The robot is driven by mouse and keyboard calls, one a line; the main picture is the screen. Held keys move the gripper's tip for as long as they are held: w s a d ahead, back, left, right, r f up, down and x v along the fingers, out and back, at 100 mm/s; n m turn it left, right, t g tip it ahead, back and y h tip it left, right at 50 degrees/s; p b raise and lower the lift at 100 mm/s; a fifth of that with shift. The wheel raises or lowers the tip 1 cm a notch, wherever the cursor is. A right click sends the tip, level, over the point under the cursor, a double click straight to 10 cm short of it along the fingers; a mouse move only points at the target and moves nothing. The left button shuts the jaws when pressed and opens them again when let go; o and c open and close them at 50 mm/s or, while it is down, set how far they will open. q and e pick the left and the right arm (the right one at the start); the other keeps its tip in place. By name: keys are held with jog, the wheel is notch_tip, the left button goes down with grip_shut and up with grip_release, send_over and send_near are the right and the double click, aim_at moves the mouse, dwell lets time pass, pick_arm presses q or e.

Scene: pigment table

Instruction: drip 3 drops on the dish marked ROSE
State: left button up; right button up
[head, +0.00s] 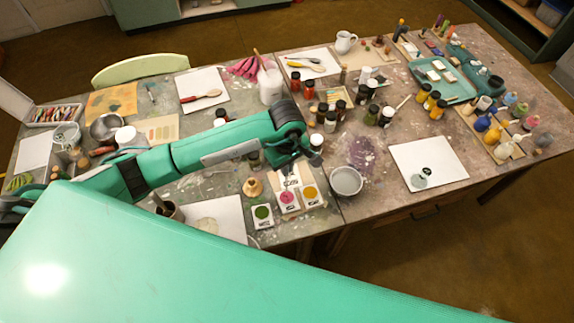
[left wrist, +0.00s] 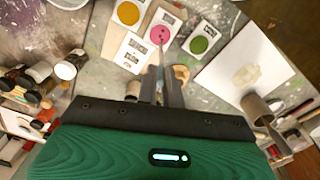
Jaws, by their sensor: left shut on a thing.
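Three small dishes on white cards stand near the table's front edge: a green one (head: 262,212), a pink one (head: 288,197) and a yellow one (head: 310,192). The lettering on the cards is too small to read surely; the pink colour fits ROSE. My left gripper (head: 288,172) is over the back of the pink dish's card. In the left wrist view its fingers (left wrist: 161,82) are shut on a thin, dropper-like thing (left wrist: 160,66), mostly hidden between them. It points toward the pink dish (left wrist: 160,34), where small dark specks show. My right gripper is out of view.
A tan wooden piece (head: 253,187) stands left of the dishes and a grey bowl (head: 346,181) to the right. A white sheet (head: 428,163) lies farther right. Several jars (head: 331,115) stand behind the gripper. A brush cup (head: 168,209) is at the left.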

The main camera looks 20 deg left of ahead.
pick_arm(q)
jog(key=shift+o, duration=0.7)
jog(key=shift+r, duration=0.15)
jog(key=shift+r+p, duration=1)
jog(key=shift+r, duration=1.4)
